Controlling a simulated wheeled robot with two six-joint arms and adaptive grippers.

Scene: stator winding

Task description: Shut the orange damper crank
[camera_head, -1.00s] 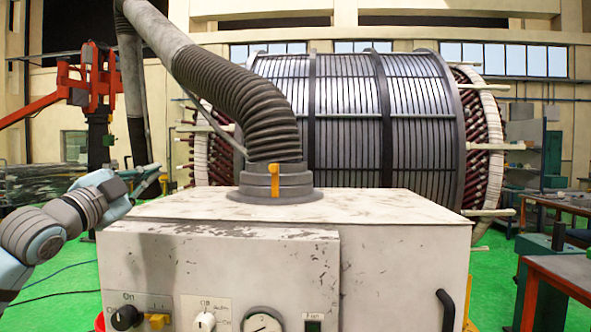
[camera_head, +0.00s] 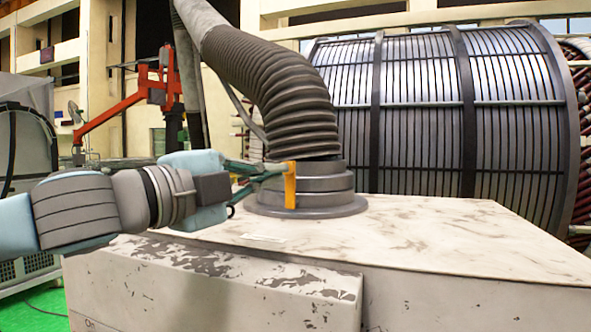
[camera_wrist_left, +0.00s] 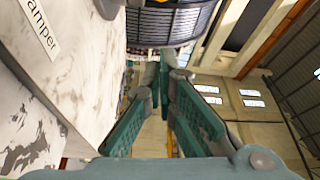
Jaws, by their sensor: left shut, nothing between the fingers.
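The orange damper crank (camera_head: 290,185) is a narrow upright bar on the front of the dark grey round collar (camera_head: 322,187), on top of the white cabinet. My left gripper (camera_head: 279,173) comes in from the left at collar height. Its fingertips are shut and empty, close to the left side of the crank; I cannot tell whether they touch it. In the left wrist view the green fingers (camera_wrist_left: 163,68) come together at their tips, and I cannot make out the crank there. My right gripper is not in view.
A ribbed grey hose (camera_head: 280,90) rises from the collar and bends up left. The cabinet top (camera_head: 430,232) is bare to the right. A "Damper" label (camera_wrist_left: 42,27) shows in the left wrist view. A large wound stator (camera_head: 430,110) stands behind.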

